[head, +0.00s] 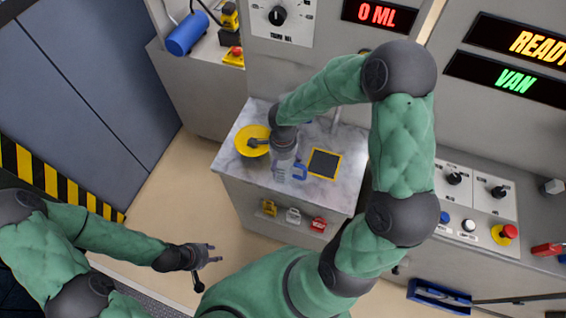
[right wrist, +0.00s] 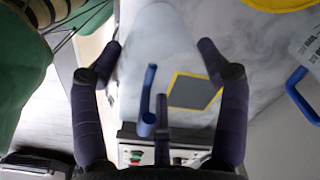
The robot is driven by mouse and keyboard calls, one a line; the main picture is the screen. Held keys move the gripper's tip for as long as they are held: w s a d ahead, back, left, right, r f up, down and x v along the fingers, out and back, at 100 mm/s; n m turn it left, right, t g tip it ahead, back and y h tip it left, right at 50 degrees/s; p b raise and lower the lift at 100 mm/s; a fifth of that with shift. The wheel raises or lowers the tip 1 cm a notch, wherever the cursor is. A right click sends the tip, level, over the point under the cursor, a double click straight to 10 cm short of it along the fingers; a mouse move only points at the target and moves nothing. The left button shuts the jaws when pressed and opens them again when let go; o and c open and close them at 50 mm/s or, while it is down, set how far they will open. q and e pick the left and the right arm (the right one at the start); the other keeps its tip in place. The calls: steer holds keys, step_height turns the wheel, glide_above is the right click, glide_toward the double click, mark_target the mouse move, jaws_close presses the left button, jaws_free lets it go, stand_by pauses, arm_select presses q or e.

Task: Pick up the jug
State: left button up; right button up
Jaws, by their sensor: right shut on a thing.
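The jug (head: 284,172) is a clear, pale vessel with a blue handle, on the marble-topped cabinet in the head view. My right gripper (head: 284,152) reaches down onto it from above. In the right wrist view, the two dark fingers of that gripper (right wrist: 160,60) lie on either side of the jug's translucent body (right wrist: 155,40), shut on it, with the blue handle between them. Whether the jug's base touches the top cannot be told. My left gripper (head: 206,254) is open and empty over the floor, away from the cabinet.
A yellow round funnel-like dish (head: 250,147) lies left of the jug. A dark, yellow-edged square (head: 325,163) lies to its right. Another blue-handled, marked vessel (right wrist: 298,90) shows at the right wrist view's right edge. A control panel (head: 470,190) stands right of the cabinet.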

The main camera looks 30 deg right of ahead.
step_height(320, 180, up, 3)
steer(key=shift+f, duration=0.1)
arm_select(q)
steer(key=shift+r+p, duration=0.75)
arm_select(e)
steer(key=s+d+r, duration=0.1)
steer(key=s+r, duration=0.8)
steer(key=s, duration=0.5)
steer(key=shift+d+r, duration=0.2)
steer(key=shift+r, duration=0.05)
arm_select(q)
steer(key=shift+a, duration=0.1)
